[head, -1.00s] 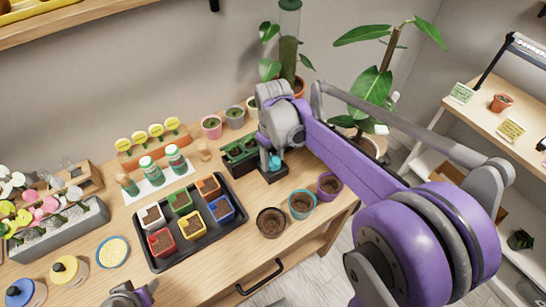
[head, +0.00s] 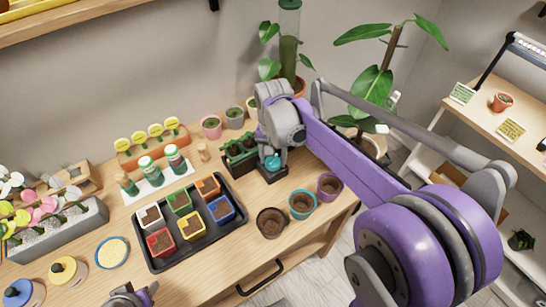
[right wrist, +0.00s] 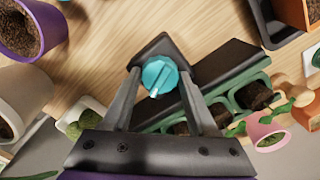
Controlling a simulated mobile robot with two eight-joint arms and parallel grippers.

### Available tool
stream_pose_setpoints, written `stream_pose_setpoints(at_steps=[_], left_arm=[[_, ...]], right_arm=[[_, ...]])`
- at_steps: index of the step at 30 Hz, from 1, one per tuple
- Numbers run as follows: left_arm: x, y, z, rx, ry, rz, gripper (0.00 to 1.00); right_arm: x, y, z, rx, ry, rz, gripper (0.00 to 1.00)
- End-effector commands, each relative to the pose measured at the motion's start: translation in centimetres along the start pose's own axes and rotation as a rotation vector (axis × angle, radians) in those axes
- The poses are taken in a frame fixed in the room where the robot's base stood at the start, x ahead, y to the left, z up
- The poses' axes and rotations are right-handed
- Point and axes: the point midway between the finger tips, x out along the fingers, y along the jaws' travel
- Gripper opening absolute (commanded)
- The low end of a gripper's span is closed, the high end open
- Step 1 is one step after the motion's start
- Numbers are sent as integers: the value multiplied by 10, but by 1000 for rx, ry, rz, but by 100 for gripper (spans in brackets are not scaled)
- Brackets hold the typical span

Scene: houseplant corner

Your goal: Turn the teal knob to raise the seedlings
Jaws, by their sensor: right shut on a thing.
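The teal knob (head: 272,162) sits on a small black base at the end of a dark planter (head: 228,170) on the table. My right gripper (right wrist: 159,76) is shut on the knob, one finger on each side. In the right wrist view the knob (right wrist: 161,72) shows a white pointer mark toward the lower left. The seedlings (head: 238,147) show green above the planter rim. In the right wrist view the planter (right wrist: 215,78) holds green-rimmed cells of soil. My left gripper (head: 134,297) is at the bottom edge, partly cut off, away from the planter.
A black tray (head: 155,263) with several coloured pots lies left of the planter. Brown, teal (head: 302,205) and purple pots stand in front of the knob. Small pots (head: 211,127) and a tall plant (head: 372,92) stand behind. A shelf unit (head: 480,125) is at right.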

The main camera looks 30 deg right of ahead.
Motion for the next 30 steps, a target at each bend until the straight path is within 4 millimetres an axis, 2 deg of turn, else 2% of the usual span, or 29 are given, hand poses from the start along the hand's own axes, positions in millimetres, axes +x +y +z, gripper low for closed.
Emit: stream_pose_setpoints(at_steps=[6, 15, 30], left_arm=[[1, 0, 1, 0, 0, 0, 50], [1, 0, 1, 0, -1, 0, 50], [1, 0, 1, 0, -1, 0, 50]], right_arm=[[0, 0, 0, 180, 0, 0, 3], [0, 0, 0, 350, 0, 0, 3], [0, 0, 0, 423, 0, 0, 3]])
